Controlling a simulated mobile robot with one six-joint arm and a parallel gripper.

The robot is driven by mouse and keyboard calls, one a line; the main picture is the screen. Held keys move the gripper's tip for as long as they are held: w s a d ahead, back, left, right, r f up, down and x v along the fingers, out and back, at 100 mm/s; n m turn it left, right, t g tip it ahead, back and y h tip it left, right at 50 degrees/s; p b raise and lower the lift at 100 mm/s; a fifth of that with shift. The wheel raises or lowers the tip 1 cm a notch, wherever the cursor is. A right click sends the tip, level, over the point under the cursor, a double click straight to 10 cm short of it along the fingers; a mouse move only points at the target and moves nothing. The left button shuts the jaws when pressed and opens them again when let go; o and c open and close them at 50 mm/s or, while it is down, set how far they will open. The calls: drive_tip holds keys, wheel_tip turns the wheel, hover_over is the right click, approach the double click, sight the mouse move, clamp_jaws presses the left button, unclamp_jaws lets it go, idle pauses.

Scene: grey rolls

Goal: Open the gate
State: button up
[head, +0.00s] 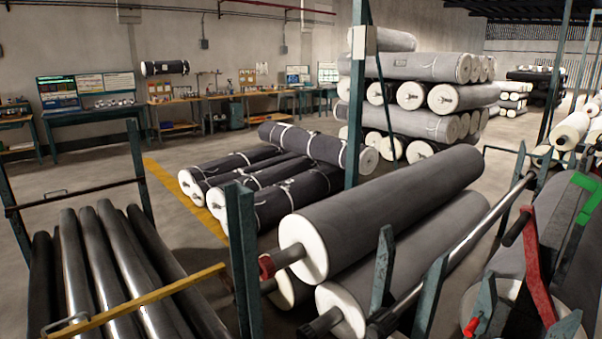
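A yellow bar (140,303) runs across the near end of a rack of dark rolls at the lower left. It slopes up to the right toward a teal post (243,260), and a small metal handle (66,326) shows at its left end. A thin dark bar (85,191) with a similar handle crosses the rack's far end. My gripper is not in view.
Dark rolls (105,250) lie lengthwise in the rack. A red lever (538,268) and green bracket (583,205) are at the right. Open floor (75,175) lies behind the rack.

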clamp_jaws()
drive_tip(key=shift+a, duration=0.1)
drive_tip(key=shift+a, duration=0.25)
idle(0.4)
